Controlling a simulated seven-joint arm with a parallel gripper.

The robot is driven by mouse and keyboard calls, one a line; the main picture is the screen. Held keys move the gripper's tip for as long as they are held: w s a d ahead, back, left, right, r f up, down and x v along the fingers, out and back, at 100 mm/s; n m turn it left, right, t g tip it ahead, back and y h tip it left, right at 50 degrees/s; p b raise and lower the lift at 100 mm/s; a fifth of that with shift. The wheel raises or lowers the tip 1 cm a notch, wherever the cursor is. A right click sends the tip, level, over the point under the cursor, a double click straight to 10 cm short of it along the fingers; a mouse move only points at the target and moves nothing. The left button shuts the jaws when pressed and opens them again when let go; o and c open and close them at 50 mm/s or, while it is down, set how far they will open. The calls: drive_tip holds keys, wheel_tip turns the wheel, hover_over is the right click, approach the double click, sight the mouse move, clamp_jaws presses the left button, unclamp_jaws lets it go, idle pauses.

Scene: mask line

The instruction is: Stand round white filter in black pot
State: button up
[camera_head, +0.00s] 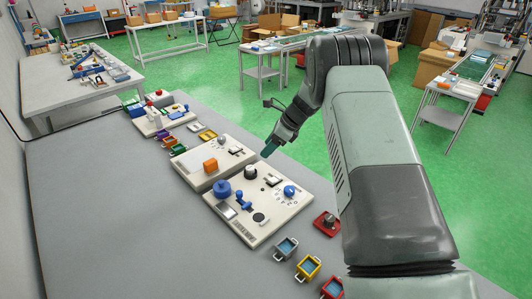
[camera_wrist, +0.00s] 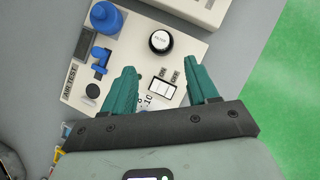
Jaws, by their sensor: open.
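A round black pot (camera_wrist: 152,48) stands on the cream test board, and it also shows in the head view (camera_head: 250,174). A round white disc (camera_wrist: 160,40), with small lettering that seems to read FILTER, sits in its top, framed by the black rim. I cannot tell how deep it sits. My gripper (camera_wrist: 163,78) is open with nothing between its teal fingers. It is above the board, and in the wrist view the pot lies just beyond the fingertips. In the head view my gripper (camera_head: 268,151) is up and right of the pot, apart from it.
The cream board (camera_head: 276,225) also carries a blue cylinder (camera_head: 222,188), a blue upright piece (camera_head: 243,201), a blue knob (camera_head: 290,191) and a white switch (camera_wrist: 162,91). A second board (camera_head: 190,168) adjoins behind. Small coloured bins and a red tray (camera_head: 322,230) are in front. Left table (camera_head: 100,220) is clear.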

drive_tip(key=s+d+r+n+t+h, duration=0.1)
drive_tip(key=s+d+r+n, duration=0.1)
drive_tip(key=s+r+n, duration=0.5)
drive_tip(key=s+d+r+h, duration=0.15)
drive_tip(key=s+r, duration=0.35)
drive_tip(key=r, duration=0.7)
drive_tip(key=s+d+r+n+t+h, duration=0.1)
drive_tip(key=s+d+r+n, duration=0.1)
drive_tip(key=s+r+n, duration=0.5)
drive_tip(key=s+d+r+n+t+h, duration=0.1)
drive_tip(key=s+d+r+n, duration=0.1)
drive_tip(key=s, duration=1)
drive_tip(key=s+d+r+n+t+h, duration=0.1)
drive_tip(key=s+d+n, duration=0.3)
drive_tip(key=s, duration=0.8)
drive_tip(key=shift+s+d+r+n+h, duration=0.2)
drive_tip(key=shift+s+r+n+h, duration=0.1)
drive_tip(key=shift+r+h, duration=0.25)
